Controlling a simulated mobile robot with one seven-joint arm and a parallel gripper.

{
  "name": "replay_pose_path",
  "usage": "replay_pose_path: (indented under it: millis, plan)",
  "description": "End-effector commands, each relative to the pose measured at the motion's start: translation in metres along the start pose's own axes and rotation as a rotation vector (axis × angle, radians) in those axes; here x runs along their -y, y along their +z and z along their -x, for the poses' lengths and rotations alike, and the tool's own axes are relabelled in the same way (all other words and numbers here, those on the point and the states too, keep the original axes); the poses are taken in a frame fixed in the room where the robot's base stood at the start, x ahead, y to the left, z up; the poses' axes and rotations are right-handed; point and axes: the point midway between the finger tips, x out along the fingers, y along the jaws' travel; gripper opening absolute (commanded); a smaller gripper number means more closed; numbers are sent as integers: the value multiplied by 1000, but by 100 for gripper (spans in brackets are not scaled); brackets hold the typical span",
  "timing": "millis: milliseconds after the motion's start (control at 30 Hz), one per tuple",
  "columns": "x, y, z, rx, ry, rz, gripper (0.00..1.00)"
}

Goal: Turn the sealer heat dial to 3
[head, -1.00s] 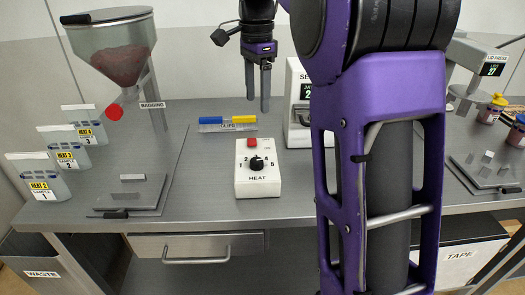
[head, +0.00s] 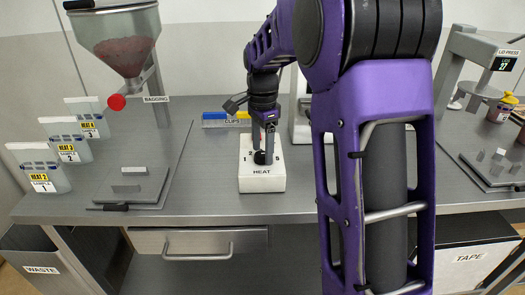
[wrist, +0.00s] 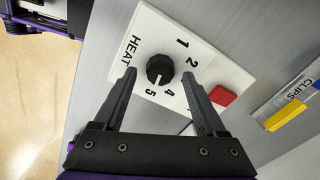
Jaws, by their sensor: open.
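The sealer heat box (head: 262,184) is a white block on the bench, marked HEAT. Its black dial (wrist: 160,69) shows in the wrist view, ringed by the numbers 1, 2, 4 and 5; the 3 is hidden, seemingly behind the right finger. A pale mark on the dial faces the 4 and 5 side; I cannot tell the exact number. My gripper (head: 264,150) points down over the box. In the wrist view its open fingers (wrist: 159,73) appear on either side of the dial, with gaps; contact is not visible. The red button (wrist: 222,96) lies beside the right finger.
A clips holder (head: 226,120) stands behind the box. The lid press (head: 470,60) and jars are at right. My arm hides part of the bench. A drawer (head: 200,243) is below.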

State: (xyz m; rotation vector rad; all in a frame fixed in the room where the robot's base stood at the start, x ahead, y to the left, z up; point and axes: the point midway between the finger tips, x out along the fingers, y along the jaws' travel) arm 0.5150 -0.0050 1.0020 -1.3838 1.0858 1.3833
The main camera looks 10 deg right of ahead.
Motion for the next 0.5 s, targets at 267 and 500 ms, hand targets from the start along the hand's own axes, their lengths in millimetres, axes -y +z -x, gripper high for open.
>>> replay_pose_path:
  millis: [267,500]
  plan:
    - [0,0,-4,0,1,0,74]
    - [0,0,-4,0,1,0,43]
